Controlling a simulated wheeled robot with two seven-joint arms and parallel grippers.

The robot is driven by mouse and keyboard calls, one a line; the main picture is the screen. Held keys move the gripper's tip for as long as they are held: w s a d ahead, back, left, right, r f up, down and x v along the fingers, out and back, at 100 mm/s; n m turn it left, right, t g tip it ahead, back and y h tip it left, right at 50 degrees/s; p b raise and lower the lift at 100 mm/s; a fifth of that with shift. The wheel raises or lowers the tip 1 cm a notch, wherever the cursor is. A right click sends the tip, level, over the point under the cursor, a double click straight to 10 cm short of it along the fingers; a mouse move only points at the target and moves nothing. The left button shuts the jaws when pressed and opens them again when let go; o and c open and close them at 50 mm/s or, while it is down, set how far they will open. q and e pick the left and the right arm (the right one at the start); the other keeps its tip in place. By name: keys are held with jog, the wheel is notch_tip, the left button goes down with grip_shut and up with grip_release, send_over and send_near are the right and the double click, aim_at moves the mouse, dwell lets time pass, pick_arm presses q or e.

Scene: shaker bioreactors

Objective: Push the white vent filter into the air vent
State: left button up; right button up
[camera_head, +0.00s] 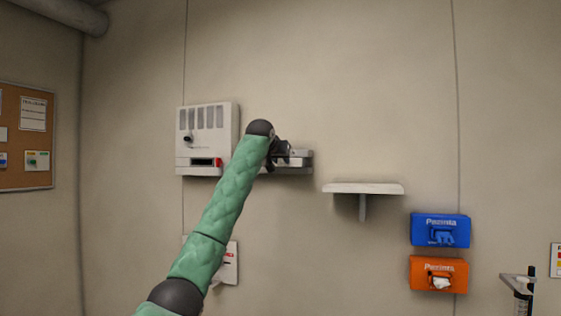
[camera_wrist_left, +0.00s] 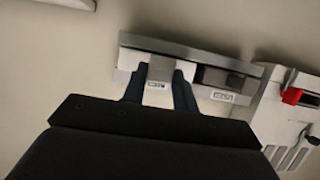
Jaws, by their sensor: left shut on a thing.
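My left gripper (camera_head: 282,154) is at a narrow grey wall shelf (camera_head: 307,160), to the right of a white wall unit (camera_head: 228,118). In the left wrist view, the left gripper (camera_wrist_left: 160,84) is shut on a white block (camera_wrist_left: 158,72) with a small label, which looks like the white vent filter. The block is at the grey shelf (camera_wrist_left: 190,52); I cannot tell if it still touches it. The wall unit (camera_wrist_left: 270,110) has dark upper slots, a dark round part and a red part. I cannot tell which opening is the air vent. My right gripper is out of view.
A dark block (camera_wrist_left: 219,78) sits beside the held one on the shelf. An empty white shelf (camera_head: 363,188) is to the right, above blue (camera_head: 440,230) and orange (camera_head: 438,274) wall boxes. The wall between the shelves is bare.

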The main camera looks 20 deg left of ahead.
pick_arm(q)
jog(key=shift+s+a+b, duration=0.1)
jog(key=shift+s+b, duration=1)
jog(key=shift+s, duration=1.15)
dwell(0.3)
jog(key=shift+s+b, duration=0.55)
jog(key=shift+s, duration=0.8)
jog(key=shift+f, duration=0.1)
